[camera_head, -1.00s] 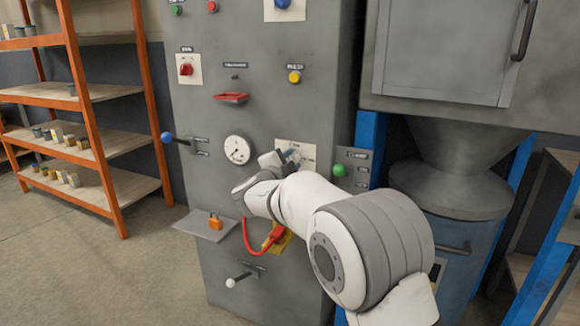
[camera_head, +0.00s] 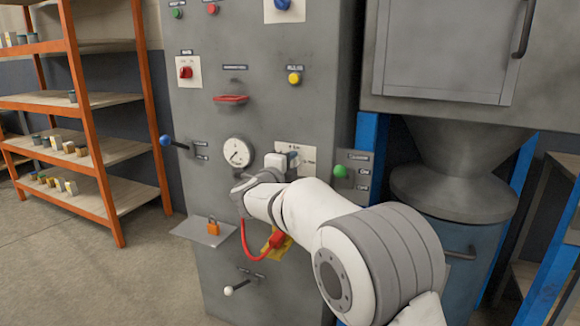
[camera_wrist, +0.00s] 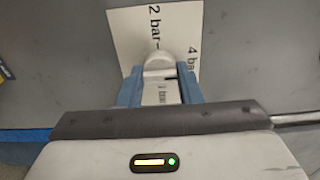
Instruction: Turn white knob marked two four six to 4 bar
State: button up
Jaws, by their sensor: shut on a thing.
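The white knob (camera_wrist: 158,64) sits on a pale plate (camera_wrist: 125,35) and is partly hidden by my gripper. In the wrist view my gripper (camera_wrist: 158,80) has its blue fingers on either side of the knob, shut on it. The knob's rounded end lies close to the "2 bar" mark (camera_wrist: 154,22). The "4 bar" mark (camera_wrist: 193,60) shows to its right, partly cut off by a finger. Another mark between the fingers is only partly readable. In the head view my gripper (camera_head: 292,160) is at the plate (camera_head: 308,152) on the grey cabinet; the knob is hidden there.
A round gauge (camera_head: 237,153) is left of my gripper, and a green button (camera_head: 340,171) is close on its right. Below hang a red cable (camera_head: 246,240) and a small shelf (camera_head: 190,232) with an orange padlock (camera_head: 213,226). A blue-tipped lever (camera_head: 166,140) sticks out at left.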

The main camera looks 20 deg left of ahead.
jog(key=shift+f, duration=0.15)
jog(key=o, duration=1)
jog(key=shift+s+a+p, duration=0.15)
jog(key=shift+s+p, duration=0.35)
jog(key=shift+s, duration=1.5)
jog(key=shift+s+a+p, duration=0.15)
jog(key=shift+s+p, duration=0.3)
jog(key=shift+s, duration=1.5)
